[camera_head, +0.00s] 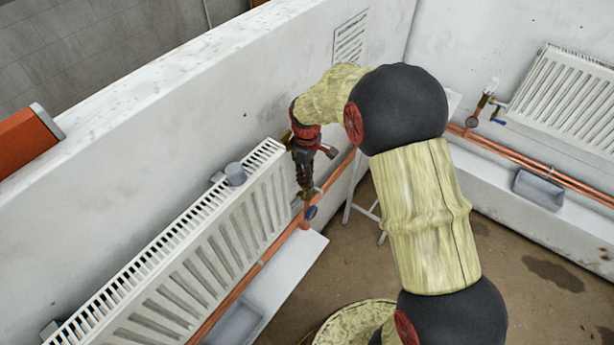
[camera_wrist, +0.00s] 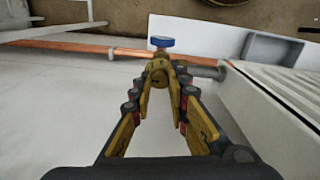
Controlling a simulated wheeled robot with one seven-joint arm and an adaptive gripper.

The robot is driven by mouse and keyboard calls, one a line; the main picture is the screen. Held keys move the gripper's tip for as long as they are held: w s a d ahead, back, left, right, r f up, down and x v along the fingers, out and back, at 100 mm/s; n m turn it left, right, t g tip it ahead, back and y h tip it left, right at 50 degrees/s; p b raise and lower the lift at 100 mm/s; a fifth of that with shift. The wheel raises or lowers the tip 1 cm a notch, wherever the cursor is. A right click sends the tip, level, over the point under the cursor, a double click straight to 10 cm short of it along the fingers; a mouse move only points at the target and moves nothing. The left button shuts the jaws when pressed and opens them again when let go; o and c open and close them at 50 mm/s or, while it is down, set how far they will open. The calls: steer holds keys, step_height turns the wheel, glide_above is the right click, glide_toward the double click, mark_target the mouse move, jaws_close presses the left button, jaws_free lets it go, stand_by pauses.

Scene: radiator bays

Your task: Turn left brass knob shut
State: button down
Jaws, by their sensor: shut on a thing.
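My gripper (camera_head: 305,186) reaches down at the right end of the left radiator, with its fingers pointing at the valve there. In the wrist view my gripper (camera_wrist: 161,68) has its fingertips closed in around the brass knob (camera_wrist: 159,77), shut on it. The fingers hide much of the knob, so its turn angle cannot be told. A blue handle (camera_wrist: 162,42) sits just beyond the fingertips; it also shows in the head view (camera_head: 311,212) below my gripper.
The left radiator (camera_head: 190,262) stands close beside my gripper along the white wall. Copper pipes (camera_wrist: 60,46) run past the valve. A grey tray (camera_wrist: 272,48) lies on the ledge. A second radiator (camera_head: 570,98) with its own valve hangs at the right.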

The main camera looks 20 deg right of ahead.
stand_by(0.3)
steer(key=m+p, duration=0.2)
steer(key=m, duration=0.2)
steer(key=shift+r+p, duration=0.1)
steer(key=shift+p, duration=0.2)
steer(key=m+p, duration=0.2)
steer(key=m, duration=0.2)
steer(key=shift+a+m, duration=0.1)
steer(key=shift+m, duration=0.2)
steer(key=m+p, duration=0.1)
steer(key=m, duration=0.3)
steer(key=shift+m, duration=0.3)
steer(key=m+p, duration=0.1)
steer(key=m, duration=0.3)
steer(key=shift+m, duration=0.3)
steer(key=c, duration=1.7)
jaws_free()
